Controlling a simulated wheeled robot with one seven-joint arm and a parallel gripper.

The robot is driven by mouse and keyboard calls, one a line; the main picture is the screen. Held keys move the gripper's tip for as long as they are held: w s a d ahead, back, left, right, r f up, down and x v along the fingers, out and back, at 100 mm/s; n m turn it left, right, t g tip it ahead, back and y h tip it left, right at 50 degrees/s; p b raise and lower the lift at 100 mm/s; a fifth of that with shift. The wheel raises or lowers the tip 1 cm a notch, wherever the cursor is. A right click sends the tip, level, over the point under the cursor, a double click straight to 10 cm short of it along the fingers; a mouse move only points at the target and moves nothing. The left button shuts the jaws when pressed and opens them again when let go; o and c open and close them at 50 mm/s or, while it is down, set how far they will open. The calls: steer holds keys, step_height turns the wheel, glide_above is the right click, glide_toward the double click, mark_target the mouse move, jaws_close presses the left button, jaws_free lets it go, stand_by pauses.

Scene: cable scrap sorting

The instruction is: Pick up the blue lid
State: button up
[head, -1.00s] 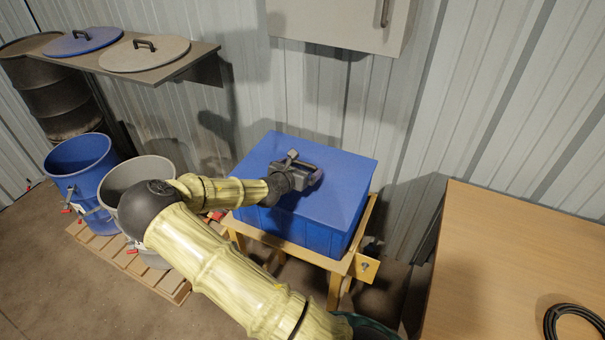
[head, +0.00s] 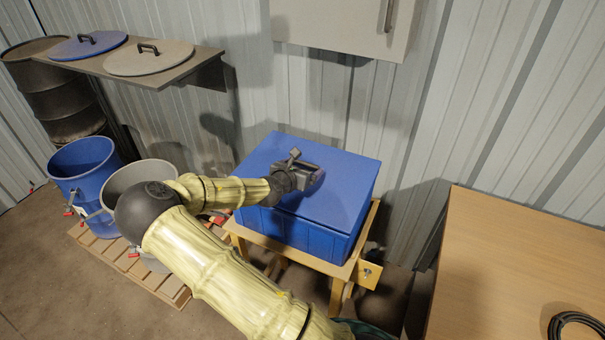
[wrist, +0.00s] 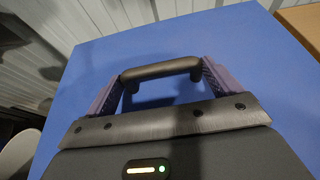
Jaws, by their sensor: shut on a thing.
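A flat blue lid (head: 335,185) lies over a blue box (head: 300,228) on a wooden stand. In the wrist view the lid (wrist: 240,45) fills most of the picture and carries a dark bar handle (wrist: 160,69). My gripper (head: 304,177) is over the middle of the lid, its purple fingers at the two ends of the handle, shut on it. I cannot tell whether there is a gap between lid and box. A round blue lid (head: 88,46) with a black handle lies on the wall shelf at upper left.
A round grey lid (head: 150,58) shares the shelf (head: 205,60). A blue bin (head: 84,180) and a grey bin (head: 130,177) stand on a pallet (head: 160,285) at left. A wooden table (head: 510,260) with a black cable coil (head: 575,328) is at right. A cabinet (head: 345,25) hangs above.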

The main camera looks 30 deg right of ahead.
step_height(320, 180, up, 8)
steer(key=shift+b, duration=0.4)
stand_by(0.4)
